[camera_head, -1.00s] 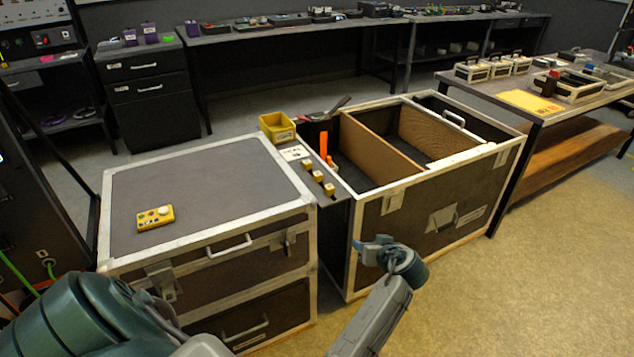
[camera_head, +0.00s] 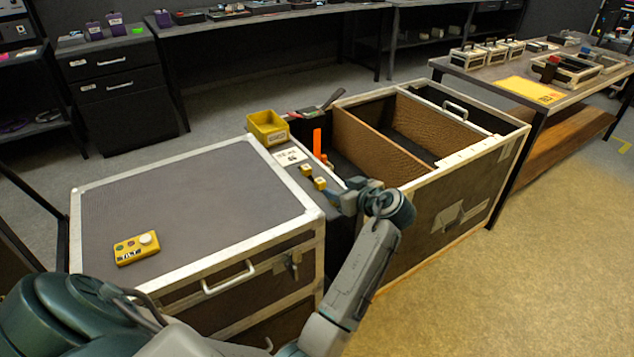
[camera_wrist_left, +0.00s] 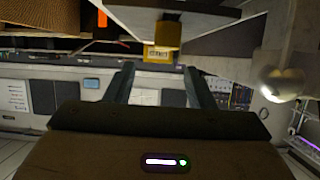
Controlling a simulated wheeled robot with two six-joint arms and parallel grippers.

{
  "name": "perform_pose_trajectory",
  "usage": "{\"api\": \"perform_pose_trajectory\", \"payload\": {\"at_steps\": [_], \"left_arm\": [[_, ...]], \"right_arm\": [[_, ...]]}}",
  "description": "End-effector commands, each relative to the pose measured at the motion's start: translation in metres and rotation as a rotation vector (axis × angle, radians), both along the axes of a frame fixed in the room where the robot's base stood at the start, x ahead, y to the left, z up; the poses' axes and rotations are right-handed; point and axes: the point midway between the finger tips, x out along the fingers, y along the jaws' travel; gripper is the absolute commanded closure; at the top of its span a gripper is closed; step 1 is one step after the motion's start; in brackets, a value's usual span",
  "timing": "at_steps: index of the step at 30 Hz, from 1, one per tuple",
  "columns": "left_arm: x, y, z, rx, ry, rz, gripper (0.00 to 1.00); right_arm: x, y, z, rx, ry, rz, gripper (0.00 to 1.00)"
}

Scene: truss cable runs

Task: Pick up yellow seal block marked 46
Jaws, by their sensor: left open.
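Small yellow seal blocks stand on a narrow dark ledge between two cases. In the head view I see one block (camera_head: 306,170) and a nearer block (camera_head: 320,183). My left gripper (camera_head: 334,192) is just right of the nearer block and may hide another one. In the left wrist view, my left gripper (camera_wrist_left: 160,84) has its two fingers apart with nothing between them. A yellow block (camera_wrist_left: 158,53) shows beyond the fingertips, apart from them. I cannot read the number 46 on any block. My right gripper is not in view.
A yellow bin (camera_head: 268,128) and a white label card (camera_head: 290,156) are at the ledge's far end. A yellow control box (camera_head: 137,248) lies on the closed case (camera_head: 190,195).

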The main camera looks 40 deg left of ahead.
Motion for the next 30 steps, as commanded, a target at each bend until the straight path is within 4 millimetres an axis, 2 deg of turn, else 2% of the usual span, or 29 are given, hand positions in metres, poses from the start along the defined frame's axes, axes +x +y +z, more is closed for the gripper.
{"api": "perform_pose_trajectory", "payload": {"at_steps": [3,9,18,27,30], "left_arm": [[0.006,0.015,-0.006,0.002,0.0,0.0,0.51],[0.01,0.028,-0.011,0.001,0.0,0.0,0.51],[0.022,0.064,-0.026,0.001,0.002,-0.001,0.51],[0.023,0.068,-0.028,-0.001,0.0,-0.001,0.51],[0.023,0.068,-0.028,-0.001,0.0,-0.001,0.71]], "right_arm": [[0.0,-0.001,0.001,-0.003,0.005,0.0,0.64],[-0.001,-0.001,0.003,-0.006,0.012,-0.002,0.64],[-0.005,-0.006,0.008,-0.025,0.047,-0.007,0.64],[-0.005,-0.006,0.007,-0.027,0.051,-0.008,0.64],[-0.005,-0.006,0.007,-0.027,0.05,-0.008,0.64]]}}
